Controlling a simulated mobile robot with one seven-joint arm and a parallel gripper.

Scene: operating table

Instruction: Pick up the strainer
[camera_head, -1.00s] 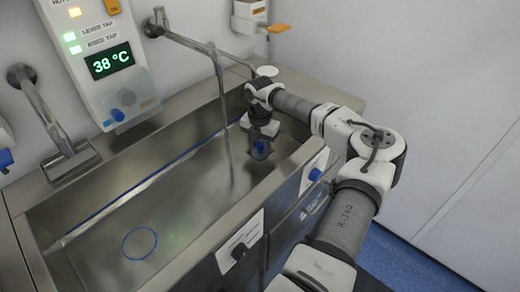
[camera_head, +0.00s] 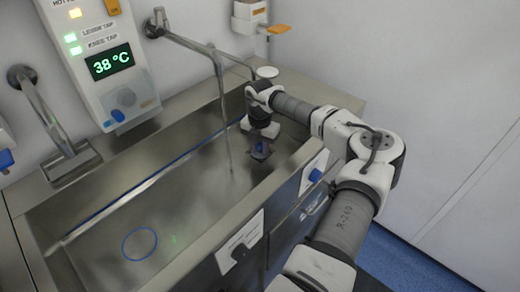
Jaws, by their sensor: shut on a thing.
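My gripper (camera_head: 261,151) is low inside the right end of the steel sink (camera_head: 190,205), pointing down. It is shut on a small dark blue thing (camera_head: 258,149), which looks like the strainer. The fingers and wrist hide much of it, so its full shape does not show. I cannot tell whether it still touches the sink floor.
A blue ring (camera_head: 140,244) marks the sink floor at left. The sink's front rim (camera_head: 290,160) is close.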

